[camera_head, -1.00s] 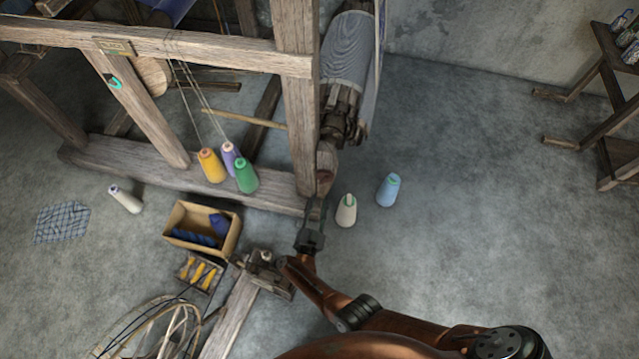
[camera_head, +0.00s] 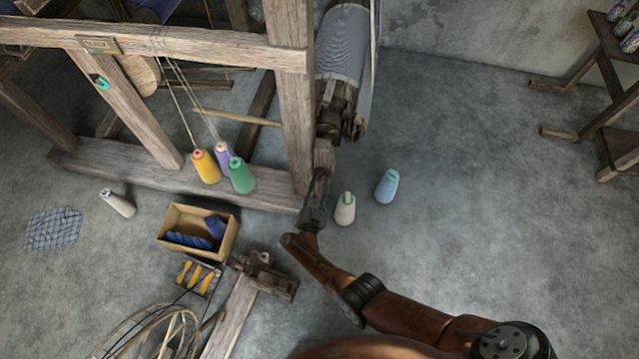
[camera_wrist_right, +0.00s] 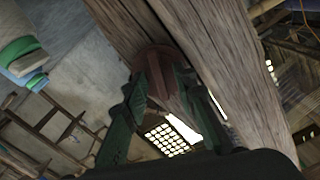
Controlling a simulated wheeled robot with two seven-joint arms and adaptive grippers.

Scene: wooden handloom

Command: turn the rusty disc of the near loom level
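The near loom (camera_head: 200,42) is a weathered wooden frame in the left half of the head view. My right gripper (camera_head: 321,178) is at the right side of its front post, low down. In the right wrist view, the reddish-brown rusty disc (camera_wrist_right: 157,60) sits against the wooden post. The two dark green fingers of my right gripper (camera_wrist_right: 160,78) lie on opposite sides of the disc and look closed against its edge. In the head view the gripper mostly hides the disc. Its exact tilt is hard to tell. My left gripper is not in view.
A box (camera_head: 232,236) and a wooden wheel (camera_head: 155,335) are at lower left. A wooden rack (camera_head: 610,120) stands at far right. Floor between is clear.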

